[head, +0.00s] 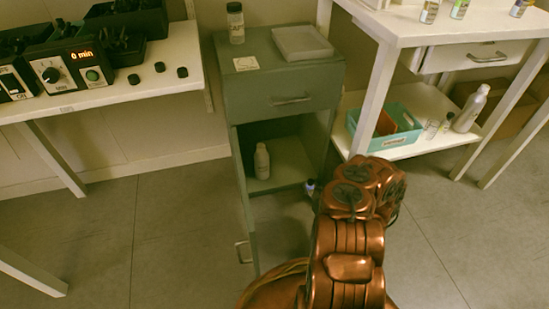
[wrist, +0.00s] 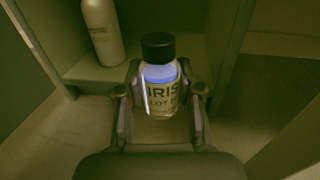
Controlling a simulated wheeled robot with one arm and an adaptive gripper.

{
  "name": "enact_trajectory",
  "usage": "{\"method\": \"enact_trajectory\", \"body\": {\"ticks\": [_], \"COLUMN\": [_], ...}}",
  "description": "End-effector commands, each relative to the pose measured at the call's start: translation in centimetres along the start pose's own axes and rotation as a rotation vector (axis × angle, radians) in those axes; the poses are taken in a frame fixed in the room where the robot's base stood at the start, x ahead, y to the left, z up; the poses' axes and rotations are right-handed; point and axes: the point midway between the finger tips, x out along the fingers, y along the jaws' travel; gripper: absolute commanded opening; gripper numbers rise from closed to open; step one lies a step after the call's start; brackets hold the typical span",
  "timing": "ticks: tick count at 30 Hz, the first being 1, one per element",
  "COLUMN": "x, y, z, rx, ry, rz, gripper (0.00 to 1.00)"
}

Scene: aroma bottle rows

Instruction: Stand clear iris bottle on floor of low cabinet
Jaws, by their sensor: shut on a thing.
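The iris bottle (wrist: 161,88) is clear with a black cap, a bluish-lit upper part and a label reading IRIS. It stands upright between the two fingers of my gripper (wrist: 160,105), which is shut on it. In the head view the bottle (head: 310,186) shows small beside my copper-coloured arm, which hides most of my gripper. The low cabinet (head: 280,97) is grey-green, with its lower compartment open. The cabinet floor (head: 290,176) is just beyond the held bottle. In the wrist view the bottle is in front of the opening; whether it touches anything below, I cannot tell.
A white bottle (head: 262,161) stands on the cabinet floor at the left, also in the wrist view (wrist: 102,32). The cabinet door (head: 247,215) is open at the left. A white table (head: 376,95) with a shelf and teal crate (head: 353,121) stands right.

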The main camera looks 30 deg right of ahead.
Motion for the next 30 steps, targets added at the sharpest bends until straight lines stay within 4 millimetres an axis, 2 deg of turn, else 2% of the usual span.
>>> {"method": "enact_trajectory", "body": {"ticks": [5, 18, 22, 30], "x": [2.9, 12.2, 13.9, 15.4], "y": [-0.4, -1.1, -1.2, -1.2], "z": [-0.6, -1.5, -1.5, -1.6], "rx": [-0.003, -0.006, -0.004, -0.001], "ry": [-0.003, -0.003, -0.002, -0.001], "rz": [-0.002, -0.002, -0.003, -0.003], "gripper": [0.00, 0.00, 0.00, 0.00]}}
